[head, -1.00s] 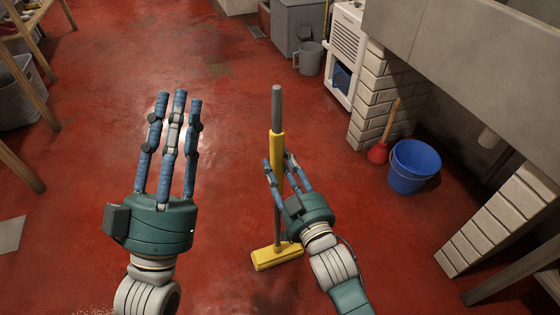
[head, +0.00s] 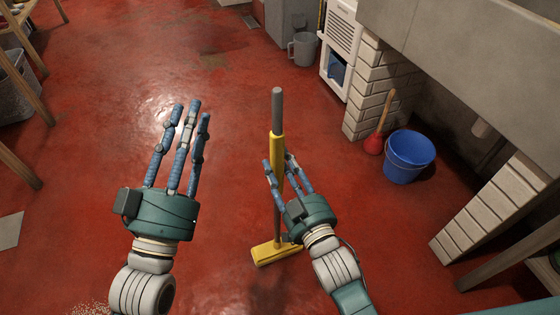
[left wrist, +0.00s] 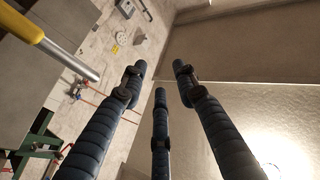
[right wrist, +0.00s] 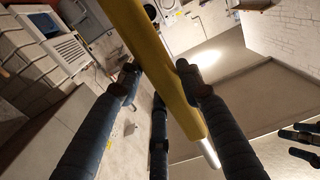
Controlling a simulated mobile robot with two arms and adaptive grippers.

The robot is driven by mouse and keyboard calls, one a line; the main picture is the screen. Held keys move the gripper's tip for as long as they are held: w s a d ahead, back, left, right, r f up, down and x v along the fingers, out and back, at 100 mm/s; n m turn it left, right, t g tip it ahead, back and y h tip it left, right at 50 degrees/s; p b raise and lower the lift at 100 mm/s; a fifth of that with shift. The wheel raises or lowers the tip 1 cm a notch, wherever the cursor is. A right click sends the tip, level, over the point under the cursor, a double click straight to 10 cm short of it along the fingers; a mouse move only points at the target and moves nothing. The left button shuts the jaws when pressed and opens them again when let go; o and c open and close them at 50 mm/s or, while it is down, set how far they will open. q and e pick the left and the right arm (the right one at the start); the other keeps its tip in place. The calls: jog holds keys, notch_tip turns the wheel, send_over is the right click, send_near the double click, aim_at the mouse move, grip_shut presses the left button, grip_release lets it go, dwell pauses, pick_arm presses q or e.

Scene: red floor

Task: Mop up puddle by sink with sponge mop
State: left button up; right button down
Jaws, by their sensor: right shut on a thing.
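The sponge mop has a yellow grip sleeve (head: 276,150), a grey pole end and a yellow head (head: 276,253) low in the head view. My right gripper (head: 278,164) is shut on the sleeve, and the mop stands nearly upright. The sleeve crosses the right wrist view (right wrist: 155,55), and its upper end shows in the left wrist view (left wrist: 22,22). My left gripper (head: 190,108) is open and empty, left of the mop. The grey sink (head: 460,55) is at upper right. I cannot make out a clear puddle edge; the floor is glossy in places.
A blue bucket (head: 408,160) and a red plunger (head: 374,143) stand under the sink beside white brick supports (head: 372,95). A grey jug (head: 303,48) is further back. Wooden shelving (head: 22,65) is at left. The red floor (head: 90,170) between is clear.

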pick_arm(q)
jog(key=shift+w+a+f, duration=0.1)
jog(key=shift+f, duration=0.65)
pick_arm(e)
jog(key=shift+s+f, duration=0.2)
jog(key=shift+f, duration=0.05)
jog(key=shift+s+d, duration=0.1)
